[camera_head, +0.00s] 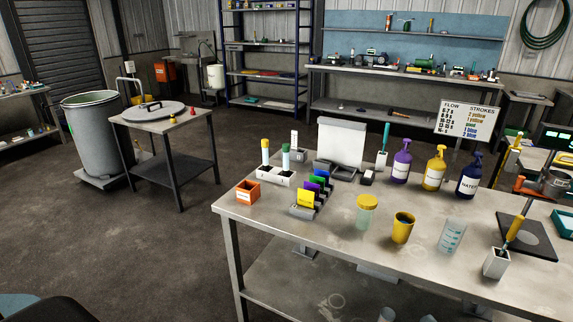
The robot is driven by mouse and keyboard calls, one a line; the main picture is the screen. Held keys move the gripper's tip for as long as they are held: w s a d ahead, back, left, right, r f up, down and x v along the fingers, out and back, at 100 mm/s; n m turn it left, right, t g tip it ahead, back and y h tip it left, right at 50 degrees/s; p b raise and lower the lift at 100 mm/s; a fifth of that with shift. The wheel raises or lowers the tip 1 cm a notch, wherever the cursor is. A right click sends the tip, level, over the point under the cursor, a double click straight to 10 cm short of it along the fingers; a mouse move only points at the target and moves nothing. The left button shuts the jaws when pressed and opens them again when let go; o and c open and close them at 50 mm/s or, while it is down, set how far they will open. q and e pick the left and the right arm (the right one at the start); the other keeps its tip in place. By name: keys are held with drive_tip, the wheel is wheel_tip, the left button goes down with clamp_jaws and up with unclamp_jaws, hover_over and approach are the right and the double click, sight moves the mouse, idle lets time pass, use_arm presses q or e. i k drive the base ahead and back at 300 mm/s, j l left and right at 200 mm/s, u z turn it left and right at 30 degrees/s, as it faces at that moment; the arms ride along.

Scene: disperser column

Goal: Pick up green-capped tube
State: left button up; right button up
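The green-capped tube (286,158) stands upright in a low white rack (263,179) near the left back corner of the workbench (340,240). Its cap is at the top and its lower end is hidden in the rack. A yellow-capped tube (265,154) stands just left of it in the same rack. Neither of my grippers shows in the head view.
An orange box (248,191) and a holder with coloured cards (305,198) are in front of the rack. A white board (342,143) stands behind it to the right. A yellow-lidded jar (366,212), yellow cup (403,228) and pump bottles (401,165) stand further right.

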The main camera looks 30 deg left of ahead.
sight(285, 147)
drive_tip(key=i+j, duration=0.2)
drive_tip(key=i, duration=0.2)
drive_tip(key=i+j+u, duration=0.1)
drive_tip(key=i, duration=0.3)
drive_tip(key=i+j, duration=0.3)
drive_tip(key=i+u, duration=0.05)
drive_tip(key=i, duration=0.05)
